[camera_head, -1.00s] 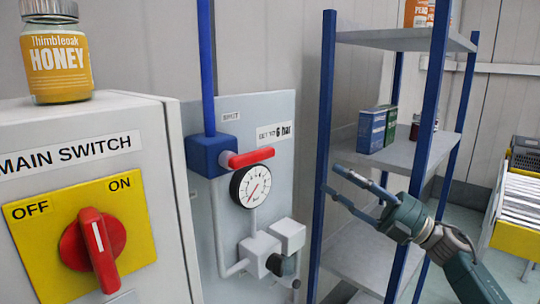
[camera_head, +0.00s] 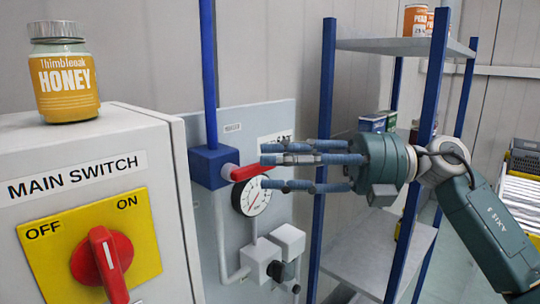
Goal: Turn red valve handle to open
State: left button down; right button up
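The red valve handle (camera_head: 243,173) sticks out to the right, roughly level, from a blue valve block (camera_head: 210,166) on a grey wall panel. A blue pipe (camera_head: 208,80) runs up from the block. My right gripper (camera_head: 266,167) comes in from the right with its fingers pointing left. The fingers are apart, some above and one below the level of the handle's right end. They cover part of that end. I cannot tell whether they touch it. My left gripper is not in view.
A round gauge (camera_head: 251,197) sits just below the handle, above grey pipe fittings (camera_head: 262,255). The main switch box (camera_head: 165,200) with a red knob (camera_head: 104,260) stands at left, a honey jar (camera_head: 64,75) on top. A blue-posted shelf (camera_head: 327,100) stands behind my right arm.

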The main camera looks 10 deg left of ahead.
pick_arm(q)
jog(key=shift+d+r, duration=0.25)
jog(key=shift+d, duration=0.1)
pick_arm(e)
jog(key=shift+s+a, duration=0.1)
jog(key=shift+a, duration=0.6)
grip_shut()
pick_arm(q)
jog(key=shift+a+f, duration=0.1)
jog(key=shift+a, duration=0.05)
pick_arm(e)
jog(key=shift+f, duration=0.15)
